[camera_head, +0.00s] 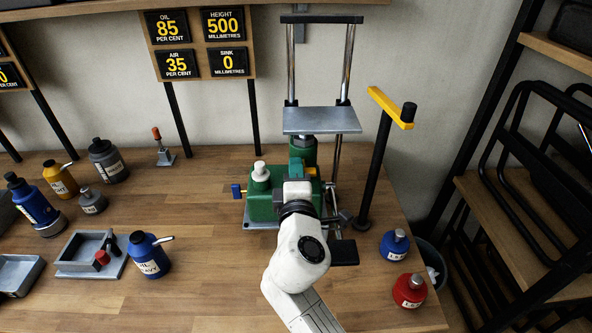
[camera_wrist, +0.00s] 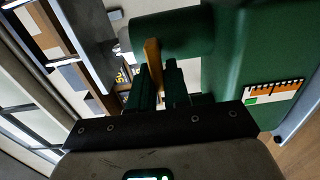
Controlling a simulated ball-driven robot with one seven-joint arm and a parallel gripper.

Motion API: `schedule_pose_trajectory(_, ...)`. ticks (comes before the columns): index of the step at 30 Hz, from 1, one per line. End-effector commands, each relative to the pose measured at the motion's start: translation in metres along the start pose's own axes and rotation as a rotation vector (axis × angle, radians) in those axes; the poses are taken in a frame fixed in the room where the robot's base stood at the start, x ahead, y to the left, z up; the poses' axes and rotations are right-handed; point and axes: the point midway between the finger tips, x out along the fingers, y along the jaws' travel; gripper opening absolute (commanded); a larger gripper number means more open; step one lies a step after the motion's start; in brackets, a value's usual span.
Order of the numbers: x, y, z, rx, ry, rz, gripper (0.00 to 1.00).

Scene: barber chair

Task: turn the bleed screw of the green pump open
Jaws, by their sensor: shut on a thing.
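The green pump (camera_head: 262,207) stands on the bench with a white cap on top. In the wrist view its green body (camera_wrist: 235,50) fills the upper right, with a level gauge (camera_wrist: 273,90) on its side. My gripper (camera_wrist: 162,85) is at the pump, its two dark fingers shut on a flat brass-coloured tab (camera_wrist: 152,56) beside a round green part. The tab looks like the handle of the bleed screw; its turn angle is unclear.
A yellow-topped black lever (camera_head: 378,155) stands right of the pump, and a grey plate (camera_head: 321,121) on chrome posts is behind it. Blue (camera_head: 394,246) and red (camera_head: 409,291) bottles are at the right edge. The signs (camera_head: 200,42) read oil 85, air 35, height 500, sink 0.

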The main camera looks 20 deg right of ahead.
Motion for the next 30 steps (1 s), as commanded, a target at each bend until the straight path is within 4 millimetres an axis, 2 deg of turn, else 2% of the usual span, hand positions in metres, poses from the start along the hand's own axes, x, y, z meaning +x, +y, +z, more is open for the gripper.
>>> schedule_pose_trajectory(11, -0.001, -0.001, -0.002, -0.003, 0.004, -0.002, 0.0)
schedule_pose_trajectory(12, -0.001, -0.001, -0.002, -0.003, 0.004, -0.002, 0.2)
schedule_pose_trajectory(18, 0.0, -0.001, -0.001, -0.002, 0.002, -0.001, 0.37)
schedule_pose_trajectory(26, -0.002, -0.001, -0.001, -0.002, 0.002, 0.0, 0.37)
schedule_pose_trajectory(30, -0.017, -0.003, -0.001, -0.002, 0.002, -0.001, 0.37)
